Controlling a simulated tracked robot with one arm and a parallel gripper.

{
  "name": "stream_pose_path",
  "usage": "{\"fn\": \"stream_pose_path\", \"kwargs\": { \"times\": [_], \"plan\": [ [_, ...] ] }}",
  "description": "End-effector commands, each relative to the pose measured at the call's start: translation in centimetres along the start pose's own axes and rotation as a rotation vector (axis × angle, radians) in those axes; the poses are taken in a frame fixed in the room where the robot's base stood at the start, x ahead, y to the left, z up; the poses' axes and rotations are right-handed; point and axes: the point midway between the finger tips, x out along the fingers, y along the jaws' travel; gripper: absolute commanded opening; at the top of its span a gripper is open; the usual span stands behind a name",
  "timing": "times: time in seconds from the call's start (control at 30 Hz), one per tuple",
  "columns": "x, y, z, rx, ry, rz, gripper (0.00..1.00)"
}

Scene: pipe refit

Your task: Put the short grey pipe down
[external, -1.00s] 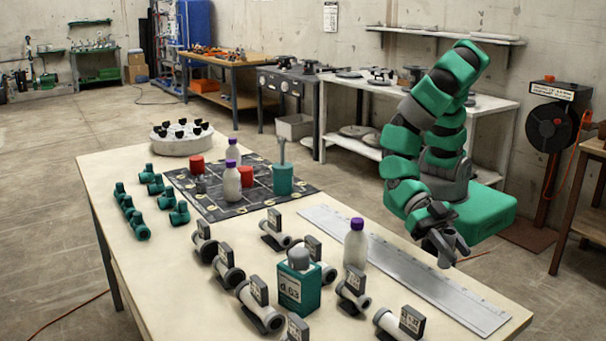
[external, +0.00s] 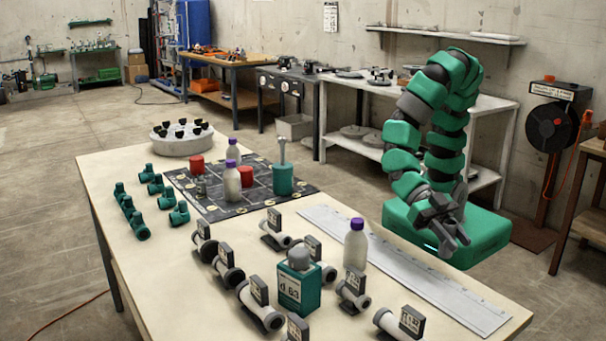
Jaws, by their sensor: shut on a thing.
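My gripper (external: 452,237) hangs in front of my green base, beyond the right edge of the table. It is shut on a small grey piece, taken as the short grey pipe; the piece is hard to tell apart from the grey fingers. The gripper is clear of the tabletop (external: 150,265) and touches nothing on it. Several light grey pipe pieces with dark ends and tags stand on the near part of the table, one (external: 262,312) at the front and another (external: 352,292) nearer the middle.
A flat metal strip (external: 420,270) lies along the table's right side. A purple-capped bottle (external: 355,250) and a green canister (external: 299,290) stand among the pipes. A dark gridded mat (external: 205,203) holds bottles, red pieces and a green cup. Green fittings (external: 139,226) stand at left.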

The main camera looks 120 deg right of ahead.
Motion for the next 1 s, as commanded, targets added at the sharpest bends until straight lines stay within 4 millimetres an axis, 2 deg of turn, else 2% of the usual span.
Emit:
{"fn": "stream_pose_path", "kwargs": {
  "times": [0.17,0.27,0.37,0.5,0.57,0.7,0.87,1.0],
  "plan": [
    [-0.7,0.9,-0.3,0.013,-0.001,0.037,0.06],
    [-2.1,2.9,-1.0,0.041,0.001,0.116,0.06],
    [-4.7,5.8,-1.9,0.091,0.002,0.239,0.06],
    [-9.6,9.9,-3.2,0.173,0.004,0.442,0.06],
    [-11.8,11.4,-3.5,0.211,0.004,0.527,0.06],
    [-17.6,14.6,-3.5,0.294,0.007,0.724,0.06],
    [-23.7,17.3,-0.9,0.383,0.006,0.919,0.06],
    [-28.1,18.8,3.0,0.443,0.004,1.054,0.06]
  ]
}}
